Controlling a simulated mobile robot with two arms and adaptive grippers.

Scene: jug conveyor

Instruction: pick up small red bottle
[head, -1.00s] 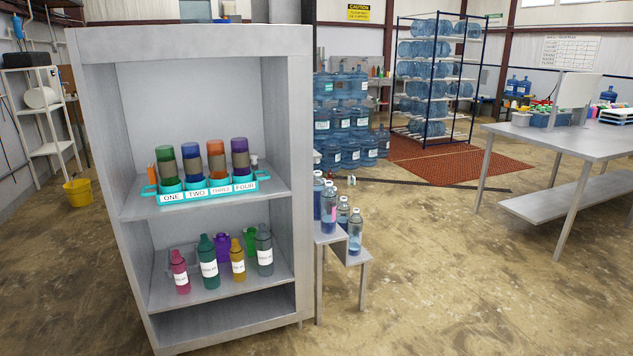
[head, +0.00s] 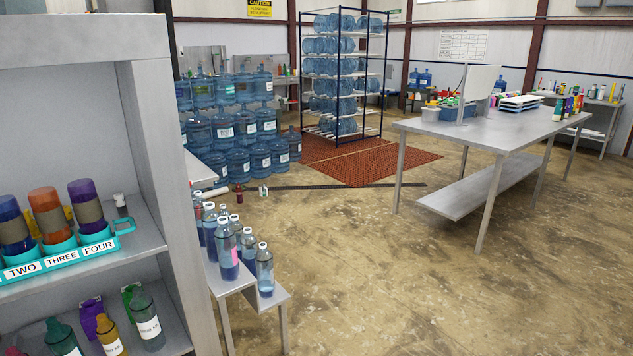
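A red-pink bottle (head: 14,351) is on the lower shelf of the grey cabinet at the bottom left corner. Only its top shows; the rest is cut off by the frame. A small dark red object (head: 239,193), possibly a bottle, stands on the floor by the stacked blue jugs. It is too small to tell clearly. Neither of my grippers is in view.
The grey cabinet (head: 155,110) fills the left side, with green, yellow and grey bottles on its lower shelf and a teal numbered rack (head: 60,262) above. A stepped stand (head: 232,284) with clear bottles is beside it. A metal table (head: 480,125) is right; open floor lies between.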

